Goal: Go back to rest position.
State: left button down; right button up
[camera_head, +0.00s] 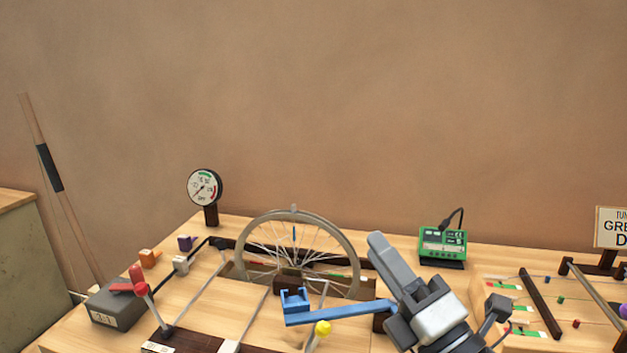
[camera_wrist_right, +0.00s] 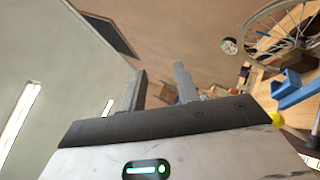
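My right gripper (camera_head: 382,248) is raised over the front right of the workbench, its fingers pointing up and left. In the right wrist view its two fingers (camera_wrist_right: 160,78) stand apart with nothing held between them. In the head view the fingers overlap, so the gap is hidden. My left gripper is not in view. The blue lever with its square cup (camera_head: 340,313) lies just left of my right gripper; its right end is near or behind the arm. It also shows in the right wrist view (camera_wrist_right: 297,88), right of the fingers.
The bench holds a spoked wheel (camera_head: 352,245), a round gauge (camera_head: 205,186), a green meter (camera_head: 443,243), a red lever (camera_head: 137,282), a grey block (camera_head: 108,306) and a yellow knob (camera_head: 322,328). A stick (camera_head: 60,190) leans on the wall. Space above the bench is clear.

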jog(key=s+d+f+m+g+h, duration=0.1)
jog(key=d+f+m+g+h, duration=0.2)
jog(key=d+f+m+h, duration=0.4)
jog(key=s+d+f+m+g+h, duration=0.25)
jog(key=f+m+h, duration=0.25)
jog(key=f+m, duration=0.55)
jog(key=s+d+f+m+g, duration=0.2)
jog(key=s+f+m+g, duration=1)
jog(key=s, duration=0.5)
jog(key=w+a+f+n+t+y, duration=0.2)
jog(key=w+a+f+t+y, duration=0.1)
jog(key=w+a+t, duration=0.3)
jog(key=shift+w+a+f+n+t+y+p, duration=0.25)
jog(key=shift+n+t+y+p, duration=0.1)
jog(key=shift+t, duration=0.8)
